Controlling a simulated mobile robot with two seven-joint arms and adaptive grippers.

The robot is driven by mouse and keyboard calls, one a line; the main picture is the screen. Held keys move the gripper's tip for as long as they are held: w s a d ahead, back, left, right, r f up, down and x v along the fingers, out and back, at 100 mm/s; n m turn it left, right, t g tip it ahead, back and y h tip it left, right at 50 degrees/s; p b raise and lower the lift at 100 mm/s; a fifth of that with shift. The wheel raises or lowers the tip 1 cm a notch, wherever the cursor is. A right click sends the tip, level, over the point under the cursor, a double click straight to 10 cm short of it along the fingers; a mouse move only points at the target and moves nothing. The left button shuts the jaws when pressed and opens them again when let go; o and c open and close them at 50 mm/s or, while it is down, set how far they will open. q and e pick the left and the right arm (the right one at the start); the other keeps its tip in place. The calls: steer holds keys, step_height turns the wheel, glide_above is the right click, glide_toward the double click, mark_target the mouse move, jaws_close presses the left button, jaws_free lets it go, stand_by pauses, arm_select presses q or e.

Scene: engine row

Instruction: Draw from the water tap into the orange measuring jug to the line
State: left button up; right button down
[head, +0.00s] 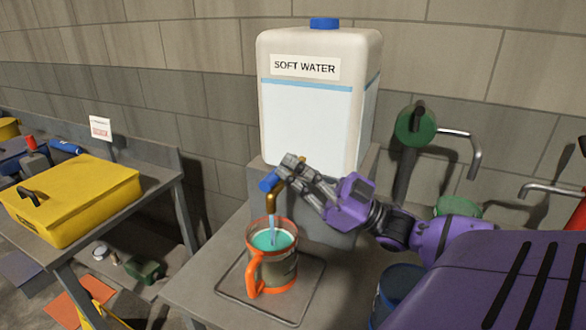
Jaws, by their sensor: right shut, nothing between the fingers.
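The orange measuring jug (270,270) stands upright on a tray under the water tap. It has an orange rim, foot and handle, and teal liquid shows inside; I cannot make out the line. The brass tap (271,202) with a blue handle (268,182) is at the foot of the white tank (312,110) labelled SOFT WATER. A pale stream runs from the spout into the jug. My right gripper (289,168) is at the tap, close by the blue handle, shut with nothing between its fingers. Whether it touches the handle I cannot tell. My left gripper is out of view.
The jug's tray (232,284) lies on a grey bench. A yellow box (75,205) sits on a bench at left. A green pump with a curved grey spout (417,125) is right of the tank. A blue drum (400,285) stands at the bench's right.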

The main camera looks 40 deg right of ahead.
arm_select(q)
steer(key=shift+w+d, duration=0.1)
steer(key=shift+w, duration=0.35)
arm_select(e)
steer(key=shift+f, duration=0.15)
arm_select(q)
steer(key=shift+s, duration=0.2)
